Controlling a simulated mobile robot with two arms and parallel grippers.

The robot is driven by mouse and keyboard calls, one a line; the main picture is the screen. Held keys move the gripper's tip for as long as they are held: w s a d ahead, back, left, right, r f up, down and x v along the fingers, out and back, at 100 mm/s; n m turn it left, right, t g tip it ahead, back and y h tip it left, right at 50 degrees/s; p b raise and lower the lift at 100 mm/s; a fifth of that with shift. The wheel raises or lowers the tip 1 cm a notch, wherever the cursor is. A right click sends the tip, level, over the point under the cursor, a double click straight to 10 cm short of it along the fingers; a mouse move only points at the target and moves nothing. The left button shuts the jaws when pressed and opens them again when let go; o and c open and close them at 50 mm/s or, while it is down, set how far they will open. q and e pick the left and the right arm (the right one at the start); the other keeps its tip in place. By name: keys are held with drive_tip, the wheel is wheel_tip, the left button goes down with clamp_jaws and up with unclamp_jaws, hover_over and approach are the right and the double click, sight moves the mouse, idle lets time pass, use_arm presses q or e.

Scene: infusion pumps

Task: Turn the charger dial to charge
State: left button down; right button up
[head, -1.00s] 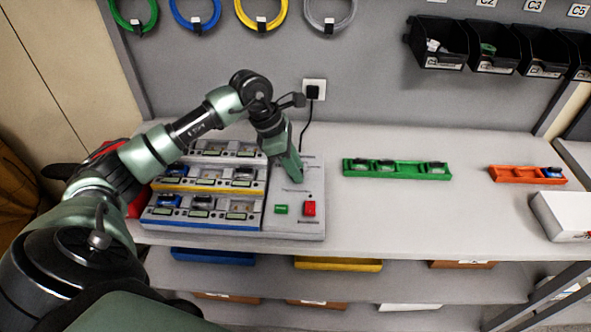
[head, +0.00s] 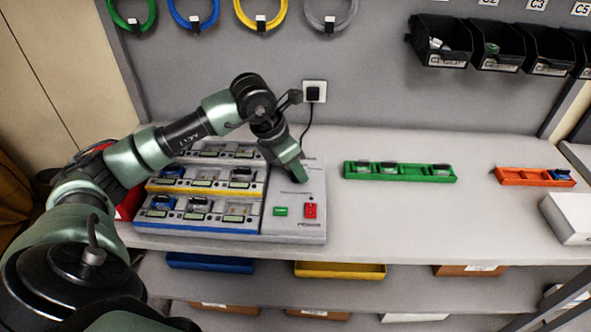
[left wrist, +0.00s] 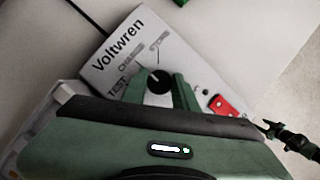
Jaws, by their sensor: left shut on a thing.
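The charger (head: 312,230) stands on the bench, a pale multi-bay unit with a control panel on its right side. Its black dial (left wrist: 158,84) shows in the left wrist view beside the printed words TEST, CHARGE and a third partly blurred label. A small pale mark is on the dial, but I cannot tell exactly which label it points to. My left gripper (head: 295,179) comes down over the panel from above. In the left wrist view its green fingers are closed on both sides of the dial. In the head view the gripper hides the dial.
A green button (head: 280,211) and a red switch (head: 311,211) sit on the panel near the gripper. A green tray (head: 399,179) and an orange tray (head: 523,182) lie to the right, with bare bench between. A black plug (head: 313,94) is in the wall behind.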

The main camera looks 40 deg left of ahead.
use_arm(q)
drive_tip(key=shift+r, duration=0.1)
drive_tip(key=c, duration=1.1)
unclamp_jaws()
drive_tip(key=b+v, duration=0.1)
drive_tip(key=v, duration=0.6)
drive_tip(key=shift+r, duration=0.3)
drive_tip(key=shift+s, duration=0.15)
